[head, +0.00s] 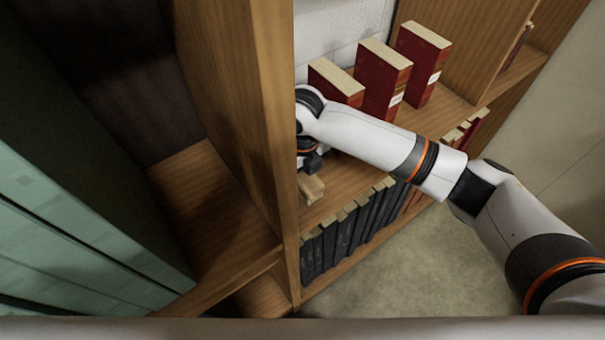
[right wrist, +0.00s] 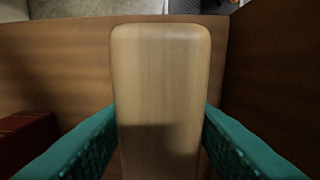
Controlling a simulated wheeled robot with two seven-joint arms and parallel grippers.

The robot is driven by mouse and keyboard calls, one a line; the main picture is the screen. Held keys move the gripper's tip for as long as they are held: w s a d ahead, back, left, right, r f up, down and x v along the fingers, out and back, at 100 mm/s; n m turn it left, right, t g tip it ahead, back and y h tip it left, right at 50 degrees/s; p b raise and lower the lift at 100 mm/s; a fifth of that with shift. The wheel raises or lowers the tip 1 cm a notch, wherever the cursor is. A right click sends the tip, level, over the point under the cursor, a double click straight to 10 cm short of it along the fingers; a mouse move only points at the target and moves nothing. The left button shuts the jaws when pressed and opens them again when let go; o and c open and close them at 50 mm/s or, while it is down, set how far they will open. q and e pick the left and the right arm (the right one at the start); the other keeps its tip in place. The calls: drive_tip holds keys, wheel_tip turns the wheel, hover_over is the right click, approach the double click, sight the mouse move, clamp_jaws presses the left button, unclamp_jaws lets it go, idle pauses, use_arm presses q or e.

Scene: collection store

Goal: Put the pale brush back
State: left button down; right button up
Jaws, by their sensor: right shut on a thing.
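The pale brush (right wrist: 160,75) fills the middle of the right wrist view as a smooth, light wooden piece with a rounded end. The teal fingers of my right gripper (right wrist: 159,120) press on it from both sides. In the head view a small part of the pale brush (head: 312,188) shows below my right gripper (head: 311,165), at the left end of a wooden shelf. My wrist hides much of the gripper there. I cannot tell whether the brush touches the shelf. My left gripper is not in view.
Several red books (head: 382,80) stand on the shelf (head: 444,108) behind and right of my right arm. Dark books (head: 345,232) fill the shelf below. A wooden upright (head: 262,120) is close left of my gripper. Large green volumes (head: 75,215) stand at the far left.

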drive_tip(key=shift+f, duration=0.8)
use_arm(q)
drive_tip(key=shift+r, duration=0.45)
use_arm(e)
drive_tip(key=shift+f, duration=0.1)
drive_tip(key=shift+f, duration=0.15)
drive_tip(key=o, duration=1)
drive_tip(key=shift+c, duration=0.2)
